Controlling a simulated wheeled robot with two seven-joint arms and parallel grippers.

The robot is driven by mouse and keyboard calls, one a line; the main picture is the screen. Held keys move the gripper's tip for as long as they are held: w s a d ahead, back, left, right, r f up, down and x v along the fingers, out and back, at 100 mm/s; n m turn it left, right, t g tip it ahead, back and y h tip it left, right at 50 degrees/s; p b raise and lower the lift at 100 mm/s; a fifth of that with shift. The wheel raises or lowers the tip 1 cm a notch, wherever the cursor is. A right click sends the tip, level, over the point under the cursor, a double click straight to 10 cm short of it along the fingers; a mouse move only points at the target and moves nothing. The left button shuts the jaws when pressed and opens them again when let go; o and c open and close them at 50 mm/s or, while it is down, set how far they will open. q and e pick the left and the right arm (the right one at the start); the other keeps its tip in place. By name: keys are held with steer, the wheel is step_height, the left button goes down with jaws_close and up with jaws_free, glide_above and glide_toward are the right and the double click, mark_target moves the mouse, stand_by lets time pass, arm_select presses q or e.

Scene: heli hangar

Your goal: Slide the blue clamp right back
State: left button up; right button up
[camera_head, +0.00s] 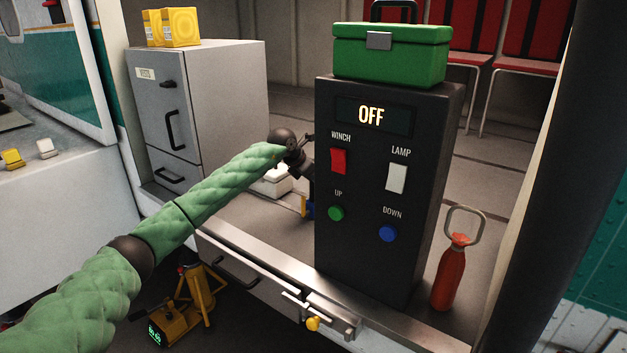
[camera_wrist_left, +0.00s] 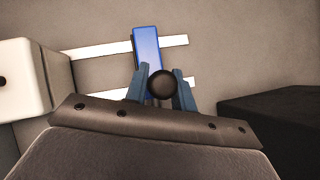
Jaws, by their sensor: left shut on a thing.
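The blue clamp (camera_wrist_left: 147,48) shows in the left wrist view as a long blue block lying across two pale rails. A round black knob (camera_wrist_left: 163,84) sits at its near end. My left gripper (camera_wrist_left: 162,92) has its two blue-grey fingers on either side of this knob and is shut on it. In the head view my left gripper (camera_head: 308,198) reaches down behind the left side of the black control box, which hides part of it. The clamp cannot be made out clearly there. My right gripper is in neither view.
The black control box (camera_head: 362,240), reading OFF, stands close right of my left gripper, with a green toolbox (camera_head: 391,55) on top. A white box (camera_head: 272,180) lies close left, before a grey cabinet (camera_head: 226,100). A red bottle (camera_head: 450,278) stands at right.

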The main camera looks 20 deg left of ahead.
arm_select(q)
steer(key=shift+s+d+b, duration=0.2)
steer(key=shift+s+d, duration=0.1)
steer(key=shift+d, duration=0.6)
steer(key=shift+s+d+b, duration=0.2)
steer(key=shift+s+d, duration=0.15)
steer(key=shift+d, duration=0.5)
steer(key=shift+s+d+b, duration=0.2)
steer(key=shift+s+d, duration=0.1)
steer(key=shift+d, duration=0.6)
steer(key=o, duration=1.1)
steer(key=shift+o, duration=0.2)
steer(key=shift+r, duration=0.1)
steer(key=p+v, duration=0.1)
steer(key=v, duration=0.8)
